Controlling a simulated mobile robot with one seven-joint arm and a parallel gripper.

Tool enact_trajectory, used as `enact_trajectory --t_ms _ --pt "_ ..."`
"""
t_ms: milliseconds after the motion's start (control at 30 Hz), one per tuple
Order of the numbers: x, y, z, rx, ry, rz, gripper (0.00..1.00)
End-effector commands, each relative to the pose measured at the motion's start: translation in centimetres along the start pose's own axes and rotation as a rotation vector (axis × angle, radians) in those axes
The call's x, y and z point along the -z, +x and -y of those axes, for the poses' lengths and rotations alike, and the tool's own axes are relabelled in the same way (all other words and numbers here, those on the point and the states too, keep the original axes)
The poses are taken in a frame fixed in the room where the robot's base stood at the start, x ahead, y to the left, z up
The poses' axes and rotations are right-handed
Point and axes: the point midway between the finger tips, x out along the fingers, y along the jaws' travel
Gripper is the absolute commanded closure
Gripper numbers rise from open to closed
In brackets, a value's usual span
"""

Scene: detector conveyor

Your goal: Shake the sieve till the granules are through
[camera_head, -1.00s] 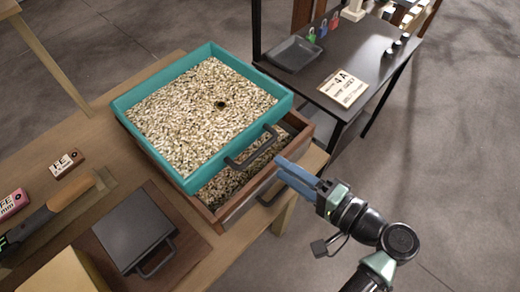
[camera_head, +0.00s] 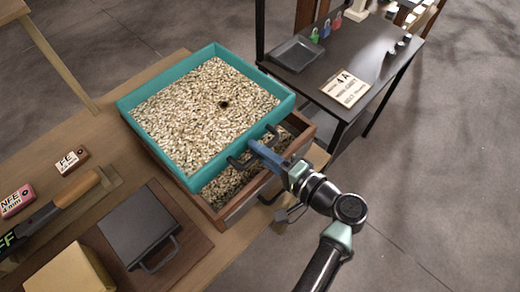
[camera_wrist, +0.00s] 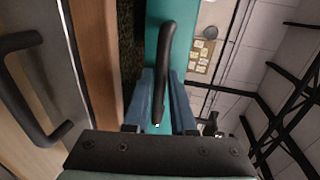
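The teal sieve (camera_head: 151,150) is a square tray filled with pale granules (camera_head: 205,115), with one small dark spot among them. It sits on a wooden box (camera_head: 310,135), offset so that a strip of granules shows in the box below its near-right side. The sieve's dark bar handle (camera_head: 238,163) is on that side. My gripper (camera_head: 256,148) is at this handle. In the wrist view the handle (camera_wrist: 165,50) runs between the two blue fingers (camera_wrist: 160,100), which stand apart with teal wall showing between them. Whether they touch the handle is unclear.
A dark lidded box (camera_head: 138,226), a brush-like tool with a wooden handle (camera_head: 78,190) and small labelled blocks (camera_head: 72,160) lie left on the wooden table. A black table (camera_head: 375,60) with a tray, padlocks and sign stands behind right. Floor at right is clear.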

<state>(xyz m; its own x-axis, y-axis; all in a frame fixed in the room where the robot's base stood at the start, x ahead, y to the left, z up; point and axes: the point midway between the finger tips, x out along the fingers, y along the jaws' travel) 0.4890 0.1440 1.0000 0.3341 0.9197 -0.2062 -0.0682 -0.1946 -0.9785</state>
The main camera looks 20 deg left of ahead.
Motion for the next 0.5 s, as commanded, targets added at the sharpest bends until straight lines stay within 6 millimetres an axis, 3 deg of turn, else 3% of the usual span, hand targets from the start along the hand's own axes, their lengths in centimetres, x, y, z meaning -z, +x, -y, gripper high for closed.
enact_trajectory --t_ms 33,100,500 --pt "0.00 -0.02 0.01 0.000 0.000 0.000 0.87" --pt "0.00 -0.02 0.01 0.000 0.000 0.000 1.00" --pt "0.01 -0.04 0.00 0.000 0.000 0.000 1.00"
